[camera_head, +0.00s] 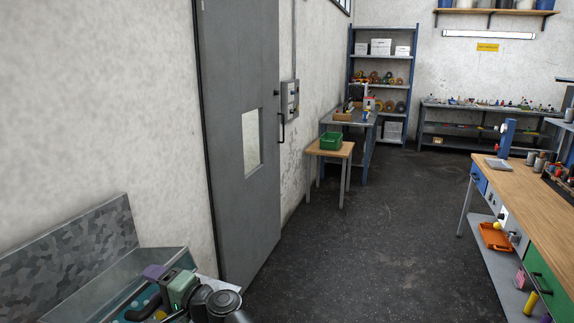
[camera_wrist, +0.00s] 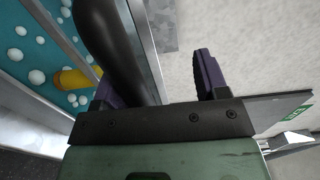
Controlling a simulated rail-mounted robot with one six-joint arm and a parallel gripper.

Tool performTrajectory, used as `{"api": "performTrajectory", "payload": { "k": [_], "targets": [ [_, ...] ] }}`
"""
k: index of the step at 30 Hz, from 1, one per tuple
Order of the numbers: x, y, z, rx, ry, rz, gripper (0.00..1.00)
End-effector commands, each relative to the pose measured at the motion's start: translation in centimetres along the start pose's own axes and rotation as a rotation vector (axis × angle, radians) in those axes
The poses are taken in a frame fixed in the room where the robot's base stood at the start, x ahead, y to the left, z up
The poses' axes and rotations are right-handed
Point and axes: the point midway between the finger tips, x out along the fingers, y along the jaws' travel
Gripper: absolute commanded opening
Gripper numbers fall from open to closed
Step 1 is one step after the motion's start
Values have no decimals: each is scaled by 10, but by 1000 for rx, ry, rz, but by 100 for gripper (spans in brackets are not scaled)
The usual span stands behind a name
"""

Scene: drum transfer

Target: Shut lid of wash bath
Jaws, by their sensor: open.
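The wash bath (camera_head: 120,290) is at the bottom left of the head view, a metal-walled tub with blue-green liquid; white bubbles and a yellow object show inside it in the wrist view (camera_wrist: 60,78). A mottled grey metal panel, which looks like its raised lid (camera_head: 65,250), stands upright behind it. My gripper (camera_head: 168,283) is over the bath's right part, jaws apart. In the wrist view a black curved bar (camera_wrist: 112,40) lies between its purple fingers (camera_wrist: 157,75), nearer the left one. I cannot tell what the bar joins or whether a finger touches it.
A grey door (camera_head: 240,190) and white wall stand close beside the bath. A wooden-topped bench (camera_head: 530,190) is at the right. A small table with a green crate (camera_head: 331,141) and shelves are farther back. The dark floor between is clear.

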Motion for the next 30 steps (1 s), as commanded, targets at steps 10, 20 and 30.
{"api": "performTrajectory", "payload": {
  "k": [10,20,30],
  "targets": [
    [-11,25,1,1,-1,0,68],
    [-24,48,0,1,-1,0,68],
    [-30,72,0,1,0,0,68]
  ]
}}
